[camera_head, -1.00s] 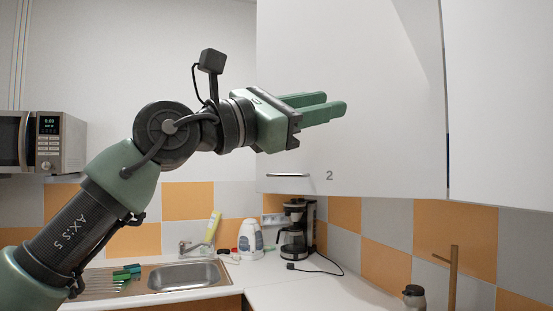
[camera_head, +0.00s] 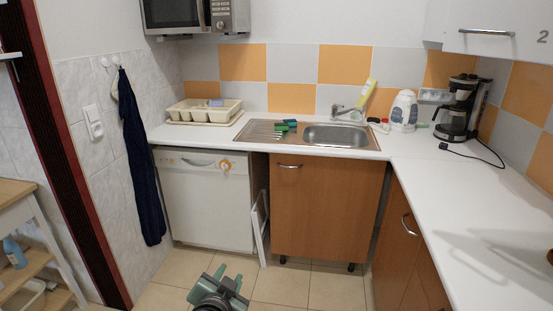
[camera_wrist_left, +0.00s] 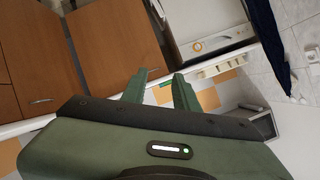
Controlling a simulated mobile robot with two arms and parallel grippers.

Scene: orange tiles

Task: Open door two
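Door two is the white wall cabinet door (camera_head: 515,25) cut off at the top right of the head view. Its thin silver handle (camera_head: 487,31) and part of the digit 2 (camera_head: 542,38) show, and it looks shut where visible. My left gripper (camera_head: 226,275) is low at the bottom of the head view, over the tiled floor and far from that handle. Its two green fingers also show in the left wrist view (camera_wrist_left: 160,86), apart with nothing between them. The door does not show in the wrist view. My right gripper is not in view.
A counter with sink (camera_head: 335,135) and coffee maker (camera_head: 458,108) lies below the wall cabinet. Brown lower cabinets (camera_head: 325,205) and a white dishwasher (camera_head: 205,195) stand underneath. A microwave (camera_head: 195,16) hangs upper left. The floor in front is free.

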